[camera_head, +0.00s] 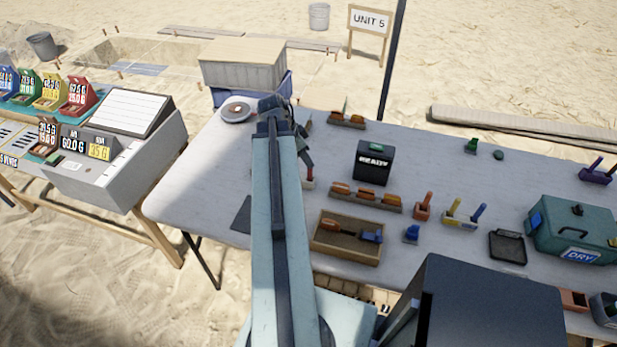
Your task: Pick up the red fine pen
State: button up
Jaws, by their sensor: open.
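A small upright red piece (310,173), possibly the red fine pen, stands in a small holder (308,184) on the grey table (220,165). It is partly hidden and too small to identify surely. My gripper (306,158) is dark and open, and points down just above this red piece. I cannot tell whether they touch. My pale blue arm covers the table to the left of it. Another upright orange-red item (428,198) stands in a small block further right.
A black box marked READY (373,163) stands right of my gripper. A rack of orange-handled tools (366,199) and a wooden tray (345,239) lie nearer. A white round dish (236,112) and a wooden crate (243,68) are behind. A teal DRY case (575,228) is far right.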

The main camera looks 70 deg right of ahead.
aim_at(310, 176)
jog(key=b+x, duration=0.4)
jog(key=x, duration=0.1)
jog(key=b+x, duration=0.2)
jog(key=shift+w+a+f+b, duration=0.2)
jog(key=shift+f+b, duration=0.1)
jog(key=shift+f, duration=0.15)
jog(key=shift+r, duration=0.2)
grip_shut()
